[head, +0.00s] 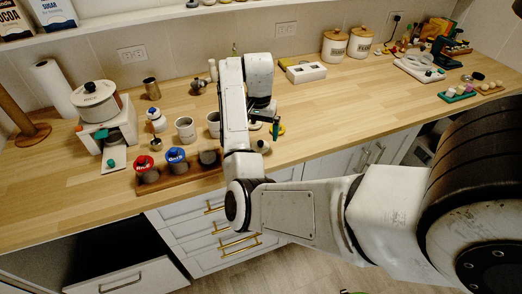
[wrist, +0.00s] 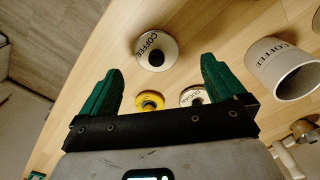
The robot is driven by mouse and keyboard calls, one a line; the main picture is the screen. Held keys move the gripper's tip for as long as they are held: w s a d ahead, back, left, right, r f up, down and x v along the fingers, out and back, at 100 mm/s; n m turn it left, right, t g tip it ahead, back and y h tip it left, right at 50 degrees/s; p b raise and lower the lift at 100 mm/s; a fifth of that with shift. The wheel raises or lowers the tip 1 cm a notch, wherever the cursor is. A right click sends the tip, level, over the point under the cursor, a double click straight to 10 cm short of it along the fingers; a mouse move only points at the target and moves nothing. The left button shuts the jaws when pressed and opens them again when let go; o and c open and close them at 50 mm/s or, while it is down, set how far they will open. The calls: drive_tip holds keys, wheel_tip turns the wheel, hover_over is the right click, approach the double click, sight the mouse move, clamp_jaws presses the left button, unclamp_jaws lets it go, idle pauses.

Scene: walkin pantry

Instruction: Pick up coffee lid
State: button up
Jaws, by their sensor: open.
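The coffee lid (wrist: 147,43) is a round white disc with COFFEE lettering and a dark centre knob. It lies flat on the wooden counter in the wrist view, just beyond and between my fingertips. My gripper (wrist: 160,70) has green fingers spread apart with nothing held, and is apart from the lid. An open white COFFEE canister (wrist: 270,58) appears at the right of the wrist view. In the head view, my gripper (head: 265,124) hangs over the counter near its front edge. A small dark-topped thing (head: 263,146) below it may be the lid.
A yellow ring (wrist: 149,100) and a white lettered disc (wrist: 191,94) sit between my finger bases in the wrist view. Jars with red (head: 144,162) and blue (head: 176,155) lids stand left of my arm.

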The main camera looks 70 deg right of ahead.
sight(261, 141)
drive_tip(key=shift+s+f, duration=0.25)
drive_tip(key=shift+f, duration=2.3)
drive_tip(key=c, duration=1.1)
drive_tip(key=shift+r, duration=0.1)
